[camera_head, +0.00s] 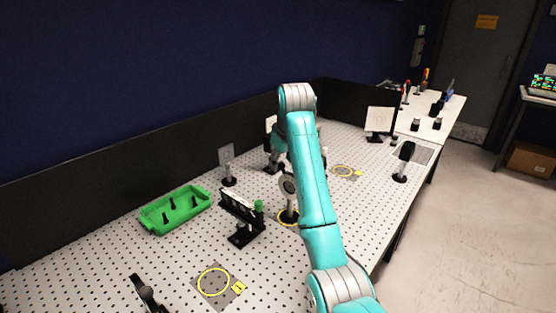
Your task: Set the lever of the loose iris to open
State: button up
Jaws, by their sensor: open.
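A small round dark-rimmed mount (288,185), which looks like the iris, stands upright on a post just left of my teal arm. Its black base stands within a yellow ring (280,219) on the table, and my arm covers part of its right side. Its lever is too small to make out, so I cannot tell how it is set. My arm rises from the bottom right, bends at the top and folds down behind itself. My gripper is hidden behind the arm near the middle of the picture.
A green tray (153,222) with black posts lies at left on the perforated table. A black rail mount (240,212) stands close left of the round mount. Empty yellow rings are marked front (213,282) and back (344,171). A dark wall panel (110,200) bounds the back.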

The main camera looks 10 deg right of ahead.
jog(key=shift+x, duration=0.85)
grip_shut()
